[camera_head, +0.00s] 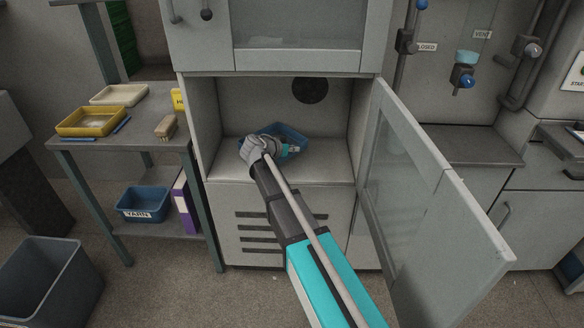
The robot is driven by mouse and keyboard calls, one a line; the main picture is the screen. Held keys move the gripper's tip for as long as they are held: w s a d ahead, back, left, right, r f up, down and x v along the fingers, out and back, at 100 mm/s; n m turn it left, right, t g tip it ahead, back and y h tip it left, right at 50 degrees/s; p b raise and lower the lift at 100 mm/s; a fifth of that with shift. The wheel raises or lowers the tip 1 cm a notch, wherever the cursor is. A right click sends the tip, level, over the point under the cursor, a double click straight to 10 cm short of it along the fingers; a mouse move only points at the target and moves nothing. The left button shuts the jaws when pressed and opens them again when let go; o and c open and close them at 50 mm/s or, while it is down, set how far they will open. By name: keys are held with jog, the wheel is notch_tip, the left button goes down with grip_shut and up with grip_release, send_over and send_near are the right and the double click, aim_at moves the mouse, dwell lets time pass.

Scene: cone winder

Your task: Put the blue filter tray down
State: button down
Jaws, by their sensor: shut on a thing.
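The blue filter tray (293,132) is inside the open cabinet compartment, at or just above its grey floor (325,170). My gripper (281,151) reaches into the compartment from the front and is shut on the tray's near side. My wrist hides the tray's near left part. I cannot tell whether the tray's underside touches the compartment floor.
The cabinet's glazed door (425,190) stands open to the right of my arm. A round dark opening (310,90) is in the compartment's back wall. A side table (85,140) with a yellow tray (91,121) stands left. A grey bin (45,285) is at lower left.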

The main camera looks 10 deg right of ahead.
aim_at(293, 170)
jog(key=shift+f+b, duration=0.6)
jog(key=shift+f, duration=0.3)
jog(key=shift+f+b, duration=1.85)
jog(key=shift+f, duration=0.05)
jog(key=shift+f, duration=0.1)
jog(key=c, duration=0.8)
grip_release()
jog(key=shift+o, duration=0.2)
jog(key=shift+r, duration=0.2)
jog(key=p+v, duration=0.5)
jog(key=v, duration=0.7)
